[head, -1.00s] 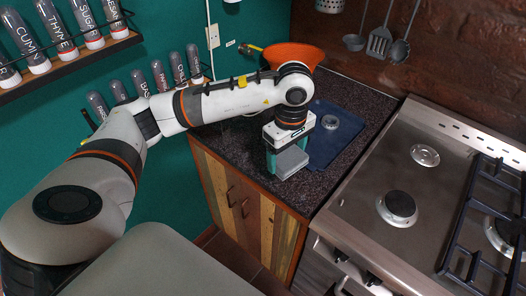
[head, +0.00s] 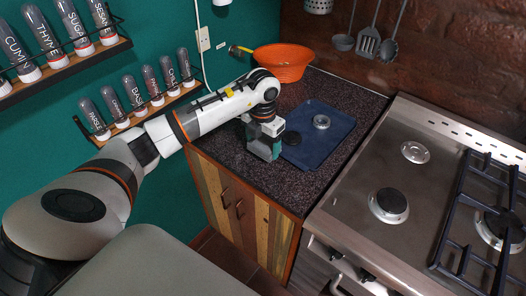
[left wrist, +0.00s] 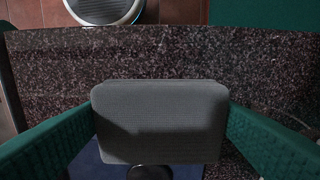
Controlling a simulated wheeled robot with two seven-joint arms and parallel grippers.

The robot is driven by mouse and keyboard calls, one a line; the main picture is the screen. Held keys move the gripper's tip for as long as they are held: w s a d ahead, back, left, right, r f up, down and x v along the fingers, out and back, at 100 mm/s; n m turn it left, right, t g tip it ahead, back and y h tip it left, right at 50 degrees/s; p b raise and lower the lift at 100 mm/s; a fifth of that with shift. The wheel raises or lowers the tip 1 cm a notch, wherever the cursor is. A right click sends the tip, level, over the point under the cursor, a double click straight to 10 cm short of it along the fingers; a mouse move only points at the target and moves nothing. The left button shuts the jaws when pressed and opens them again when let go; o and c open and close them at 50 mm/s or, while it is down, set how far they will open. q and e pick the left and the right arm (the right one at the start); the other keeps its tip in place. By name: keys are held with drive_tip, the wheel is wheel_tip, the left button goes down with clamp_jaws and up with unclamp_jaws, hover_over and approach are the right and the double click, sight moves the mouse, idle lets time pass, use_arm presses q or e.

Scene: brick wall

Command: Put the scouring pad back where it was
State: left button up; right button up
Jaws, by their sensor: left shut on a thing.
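The scouring pad (left wrist: 160,118) is a grey rounded block. My left gripper (head: 264,149) is shut on it, and its green fingers show on both sides of the pad in the left wrist view. In the head view the pad (head: 259,151) hangs low at the dark speckled counter (head: 228,150), just left of the blue tray (head: 335,137). I cannot tell whether the pad touches the counter. My right gripper is not in view.
A dark round thing (head: 291,139) and a silver ring-shaped thing (head: 321,121) are on the tray. An orange bowl (head: 283,63) stands at the back. The stove (head: 410,190) is to the right. The counter's front left is clear.

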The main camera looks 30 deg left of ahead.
sight(263, 161)
use_arm(q)
wheel_tip(263, 161, down, 4)
drive_tip(key=shift+r+p, duration=0.2)
drive_tip(key=shift+p, duration=0.3)
drive_tip(key=shift+f, duration=0.3)
drive_tip(key=shift+f, duration=0.1)
drive_tip(key=o, duration=0.5)
drive_tip(key=shift+f, duration=0.1)
drive_tip(key=o, duration=0.5)
drive_tip(key=shift+c, duration=0.2)
